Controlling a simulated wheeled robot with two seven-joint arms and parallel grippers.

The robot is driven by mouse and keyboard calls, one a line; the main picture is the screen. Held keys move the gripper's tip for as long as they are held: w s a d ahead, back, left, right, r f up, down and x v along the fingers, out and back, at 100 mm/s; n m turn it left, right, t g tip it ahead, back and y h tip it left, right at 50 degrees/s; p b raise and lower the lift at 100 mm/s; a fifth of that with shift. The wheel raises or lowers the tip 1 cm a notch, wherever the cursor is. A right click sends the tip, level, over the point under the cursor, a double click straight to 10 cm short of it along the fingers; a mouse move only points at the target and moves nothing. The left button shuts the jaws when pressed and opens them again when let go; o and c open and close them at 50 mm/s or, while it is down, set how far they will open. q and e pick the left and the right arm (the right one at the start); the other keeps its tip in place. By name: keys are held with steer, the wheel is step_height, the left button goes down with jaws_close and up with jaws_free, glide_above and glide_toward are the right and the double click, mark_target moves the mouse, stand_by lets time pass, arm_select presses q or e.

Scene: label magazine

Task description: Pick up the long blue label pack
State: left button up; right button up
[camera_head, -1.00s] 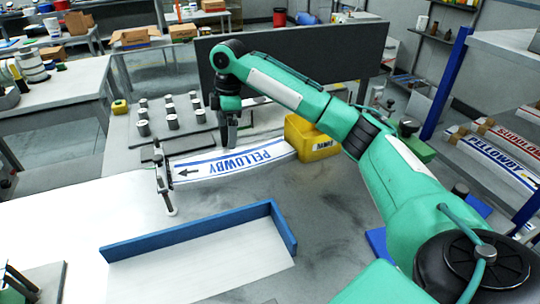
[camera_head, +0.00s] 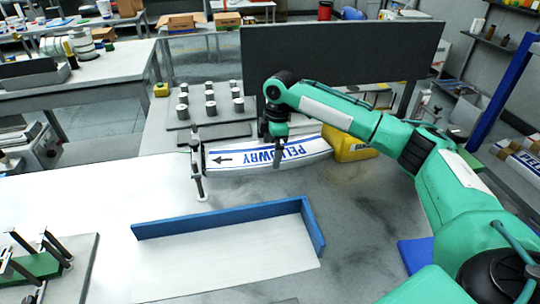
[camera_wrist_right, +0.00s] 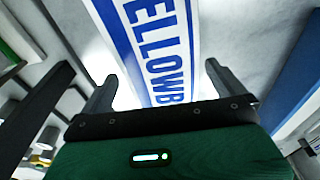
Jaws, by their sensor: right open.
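The long blue label pack (camera_head: 234,160) is a white strip with blue edge lines, a black arrow and blue "PELLOWBY" lettering. It lies behind the blue-edged tray, its left end at a dark upright clamp post. My right gripper (camera_head: 278,160) points down over the middle of the pack and hides part of the lettering. In the right wrist view, the open fingers (camera_wrist_right: 157,84) stand apart on either side of the pack (camera_wrist_right: 158,45), with nothing gripped. I cannot tell how far the fingertips are above the table. My left gripper is not in view.
A yellow bin (camera_head: 348,148) stands at the pack's right end. A dark upright panel (camera_head: 340,52) rises behind. Metal cylinders (camera_head: 210,103) stand on a plate to the back left. A white tray with a blue rim (camera_head: 220,218) lies in front. A clamp post (camera_head: 198,180) stands at left.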

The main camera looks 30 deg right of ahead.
step_height(320, 180, down, 2)
steer(key=shift+a+f, duration=0.1)
steer(key=shift+f, duration=0.05)
steer(key=c, duration=1)
steer(key=shift+w, duration=0.1)
steer(key=shift+c, duration=1)
